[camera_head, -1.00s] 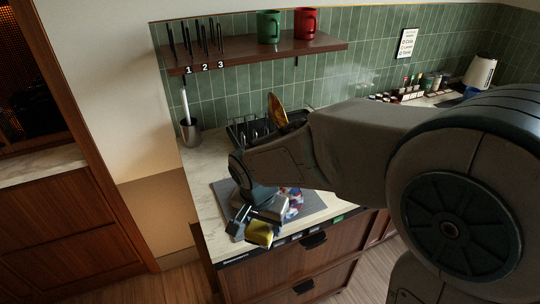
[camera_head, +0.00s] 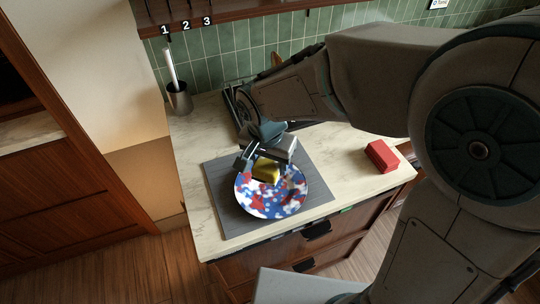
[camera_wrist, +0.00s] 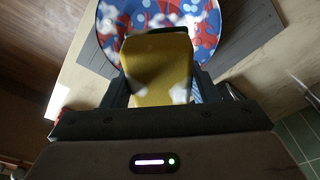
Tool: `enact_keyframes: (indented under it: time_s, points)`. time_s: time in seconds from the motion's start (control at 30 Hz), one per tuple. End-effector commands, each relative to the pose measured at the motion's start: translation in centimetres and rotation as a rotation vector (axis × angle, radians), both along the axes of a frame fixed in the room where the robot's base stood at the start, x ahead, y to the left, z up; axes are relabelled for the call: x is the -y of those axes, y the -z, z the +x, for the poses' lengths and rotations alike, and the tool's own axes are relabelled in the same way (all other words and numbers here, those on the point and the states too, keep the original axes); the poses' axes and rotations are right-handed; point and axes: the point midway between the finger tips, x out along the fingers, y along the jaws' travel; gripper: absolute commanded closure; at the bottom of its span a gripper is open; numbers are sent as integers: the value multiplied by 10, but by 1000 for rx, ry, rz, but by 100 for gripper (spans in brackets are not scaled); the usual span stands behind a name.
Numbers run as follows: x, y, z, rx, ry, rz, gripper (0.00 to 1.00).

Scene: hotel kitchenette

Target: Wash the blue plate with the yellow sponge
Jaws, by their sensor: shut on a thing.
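The blue plate (camera_head: 280,203), patterned with red and white patches, lies on a grey mat (camera_head: 222,197) on the counter. It also shows at the top of the wrist view (camera_wrist: 205,22). My gripper (camera_head: 262,163) is shut on the yellow sponge (camera_head: 266,172), over the far part of the plate. In the wrist view the sponge (camera_wrist: 158,75) sits between the fingers and overlaps the plate's edge. I cannot tell whether the sponge touches the plate. The sponge and gripper hide part of the plate's far rim.
A red block (camera_head: 381,156) lies on the counter to the right, with bare counter (camera_head: 340,160) between it and the mat. A dark rack (camera_head: 235,100) stands behind my gripper. A metal cup (camera_head: 179,98) with a white-handled utensil stands at the back left.

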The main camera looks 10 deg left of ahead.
Motion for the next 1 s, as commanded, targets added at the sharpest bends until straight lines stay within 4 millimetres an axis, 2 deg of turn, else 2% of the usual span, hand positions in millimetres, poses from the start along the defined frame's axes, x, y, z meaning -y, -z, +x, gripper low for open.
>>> enact_keyframes:
  time_s: [0.6,1.0]
  points:
    - [2,71,1,0,4,0,64]
    - [2,75,1,0,4,0,64]
